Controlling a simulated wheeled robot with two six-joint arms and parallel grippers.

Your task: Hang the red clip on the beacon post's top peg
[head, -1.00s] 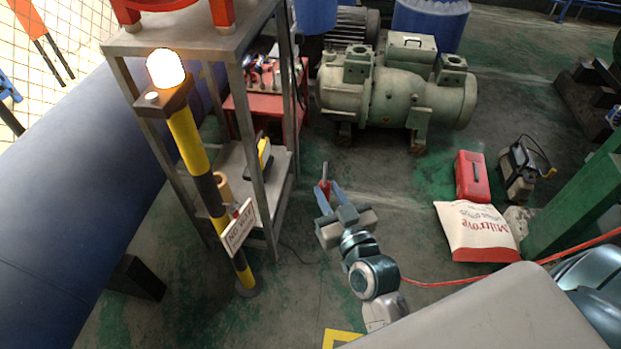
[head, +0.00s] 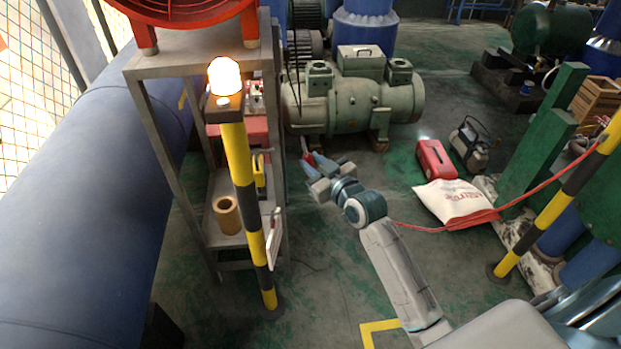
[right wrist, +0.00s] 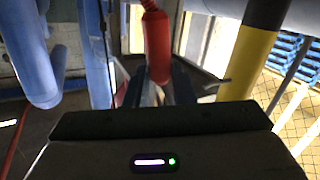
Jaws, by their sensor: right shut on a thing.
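The beacon post (head: 238,155) is banded yellow and black, upright, with a glowing beacon (head: 225,77) on a dark cap. A sign (head: 273,240), seen nearly edge-on, hangs low on the post. My left gripper is out of view.
A grey metal rack (head: 140,75) stands close behind the post, with a red fan on top and a tan cylinder (head: 227,214) on its shelf. A green compressor (head: 365,100) is behind. A white sack (head: 455,202) and red case (head: 435,158) lie right. Floor in front is open.

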